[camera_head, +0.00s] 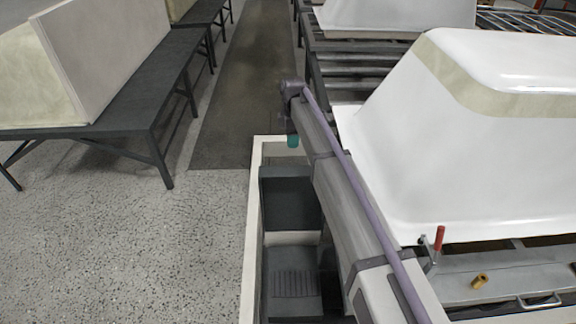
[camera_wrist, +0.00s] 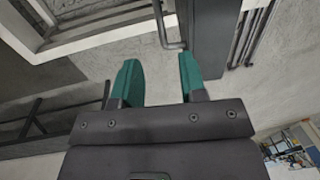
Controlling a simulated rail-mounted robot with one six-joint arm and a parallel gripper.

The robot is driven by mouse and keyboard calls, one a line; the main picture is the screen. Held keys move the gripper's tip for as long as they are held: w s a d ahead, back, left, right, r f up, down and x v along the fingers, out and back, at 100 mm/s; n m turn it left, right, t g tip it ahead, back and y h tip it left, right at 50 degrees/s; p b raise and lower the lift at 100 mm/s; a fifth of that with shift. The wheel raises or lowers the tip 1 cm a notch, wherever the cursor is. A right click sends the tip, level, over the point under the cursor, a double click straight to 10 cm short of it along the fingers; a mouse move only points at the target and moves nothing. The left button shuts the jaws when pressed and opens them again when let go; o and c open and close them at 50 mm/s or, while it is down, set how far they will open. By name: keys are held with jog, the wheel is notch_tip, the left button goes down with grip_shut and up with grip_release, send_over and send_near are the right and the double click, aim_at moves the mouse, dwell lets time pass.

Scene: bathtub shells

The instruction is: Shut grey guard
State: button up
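My gripper (camera_head: 292,141) is at the far end of my arm, pointing down, beside the rack on the right. In the wrist view my gripper (camera_wrist: 160,80) is open, its two green fingers apart with nothing between them. Ahead of the fingertips is a bent metal handle (camera_wrist: 164,30), next to a dark grey upright panel or post (camera_wrist: 206,40). I cannot tell whether that is the grey guard. In the head view a flat grey panel (camera_head: 510,285) with a U-shaped handle (camera_head: 540,301) lies at the lower right, far from my gripper.
A white tub shell (camera_head: 470,130) sits on the right. A red-handled clamp (camera_head: 438,240) and a brass fitting (camera_head: 480,281) are at its near edge. A dark bench (camera_head: 130,115) carries a pale shell (camera_head: 110,55) at left. The speckled floor (camera_head: 130,240) is clear.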

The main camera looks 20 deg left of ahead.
jog(key=f+b, duration=0.3)
jog(key=s+f+b, duration=0.1)
jog(key=f+b, duration=0.5)
jog(key=f, duration=0.1)
jog(key=shift+s+d, duration=0.15)
jog(key=shift+d, duration=0.1)
jog(key=shift+r, duration=0.1)
grip_shut()
